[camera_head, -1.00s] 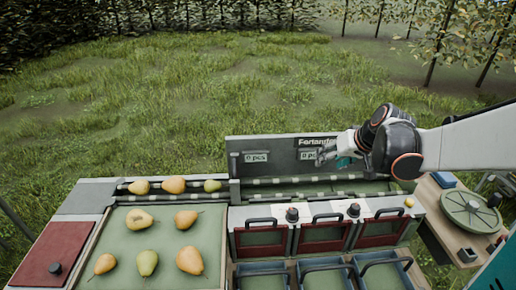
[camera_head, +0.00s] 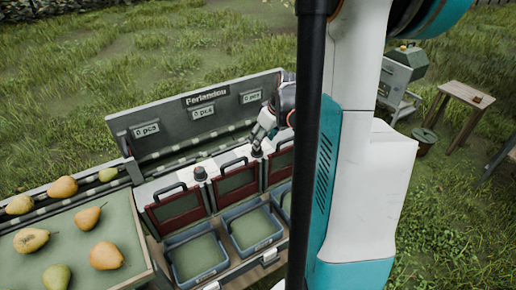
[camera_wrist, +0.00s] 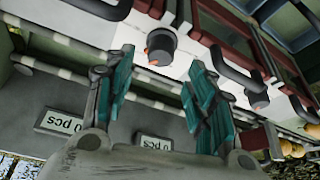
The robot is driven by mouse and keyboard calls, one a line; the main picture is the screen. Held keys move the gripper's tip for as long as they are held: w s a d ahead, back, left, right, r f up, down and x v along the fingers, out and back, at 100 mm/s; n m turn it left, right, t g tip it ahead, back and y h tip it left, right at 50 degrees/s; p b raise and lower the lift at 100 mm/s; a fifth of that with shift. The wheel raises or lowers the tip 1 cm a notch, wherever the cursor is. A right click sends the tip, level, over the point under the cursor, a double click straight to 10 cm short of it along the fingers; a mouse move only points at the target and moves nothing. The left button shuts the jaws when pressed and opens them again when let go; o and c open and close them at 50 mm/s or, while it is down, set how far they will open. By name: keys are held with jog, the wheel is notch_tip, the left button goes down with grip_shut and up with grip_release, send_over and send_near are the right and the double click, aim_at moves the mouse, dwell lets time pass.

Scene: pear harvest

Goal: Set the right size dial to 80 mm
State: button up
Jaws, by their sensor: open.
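The right size dial (camera_head: 257,152) is a dark knob on the pale strip behind the red-framed gates, close under my gripper (camera_head: 263,135). In the wrist view, the right dial (camera_wrist: 161,48) is a dark round knob with an orange mark, just beyond the fingertips. My gripper (camera_wrist: 158,72) is open there, its teal fingers apart with nothing between them. Contact with the knob cannot be made out. The left dial (camera_head: 200,174) also shows, further right in the wrist view (camera_wrist: 257,96). No size numbers are readable.
The display panel (camera_head: 180,118) with "0 pcs" signs stands behind the dials. Gates with black handles (camera_head: 235,183) and blue crates (camera_head: 196,254) lie in front. Pears rest on the green tray (camera_head: 84,275) at left. My own body hides the machine's right end.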

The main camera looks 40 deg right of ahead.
jog(key=b+x, duration=0.1)
jog(key=x, duration=0.4)
jog(key=shift+f, duration=0.1)
jog(key=c, duration=1.1)
